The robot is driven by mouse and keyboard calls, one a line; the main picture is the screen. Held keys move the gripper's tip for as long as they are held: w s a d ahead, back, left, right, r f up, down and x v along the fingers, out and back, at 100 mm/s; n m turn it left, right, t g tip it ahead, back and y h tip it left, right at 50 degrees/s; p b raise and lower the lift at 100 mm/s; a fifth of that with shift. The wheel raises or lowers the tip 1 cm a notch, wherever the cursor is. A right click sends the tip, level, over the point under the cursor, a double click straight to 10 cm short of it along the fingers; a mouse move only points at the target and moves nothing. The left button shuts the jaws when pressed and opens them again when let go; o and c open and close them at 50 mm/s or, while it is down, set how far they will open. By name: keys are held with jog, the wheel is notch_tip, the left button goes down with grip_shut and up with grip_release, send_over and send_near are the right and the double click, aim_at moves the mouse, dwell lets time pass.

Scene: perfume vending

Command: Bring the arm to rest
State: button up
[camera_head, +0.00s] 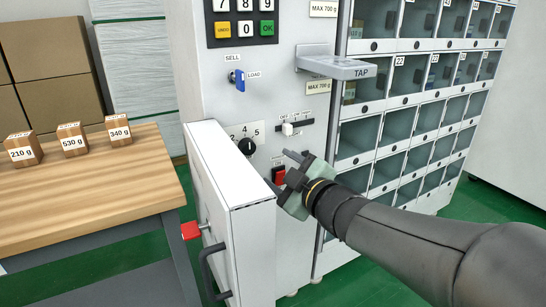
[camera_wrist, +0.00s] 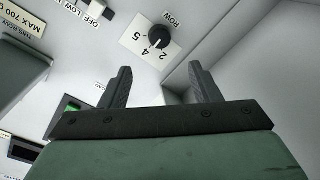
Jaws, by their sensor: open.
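My gripper (camera_head: 281,170) is open and empty in front of the lower control panel of the white vending machine (camera_head: 190,60). In the wrist view the two dark fingers of my gripper (camera_wrist: 160,70) stand apart with nothing between them. A black row knob (camera_head: 246,146) sits just beyond the fingers; it also shows in the wrist view (camera_wrist: 160,37), apart from them. A red rocker switch (camera_head: 279,175) is close behind my gripper in the head view. My arm reaches in from the lower right.
A white door or drawer (camera_head: 235,190) with a black handle (camera_head: 211,268) stands out left of my gripper. A grey tap shelf (camera_head: 345,67) juts out above. Glass-fronted compartments (camera_head: 400,120) line the right. A wooden table (camera_head: 100,185) at left bears small weight-labelled boxes (camera_head: 74,140).

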jog(key=s+d+r+m+g+h+p, duration=0.25)
jog(key=d+m+h+p, duration=0.2)
jog(key=p, duration=0.45)
jog(key=s+d+r+m+g+h+p, duration=0.15)
jog(key=d+r+m+h+p, duration=0.3)
jog(key=p, duration=0.45)
jog(key=s+r+m+g+p, duration=0.2)
jog(key=s+g+p, duration=0.3)
jog(key=s+p, duration=0.2)
jog(key=s+r+m+g+p, duration=0.2)
jog(key=s+g+p, duration=0.3)
jog(key=s, duration=0.7)
jog(key=m+p, duration=0.1)
jog(key=p, duration=0.1)
jog(key=shift+d+r+m+y+p, duration=0.3)
jog(key=shift+d+r+p, duration=0.05)
jog(key=shift+r, duration=0.05)
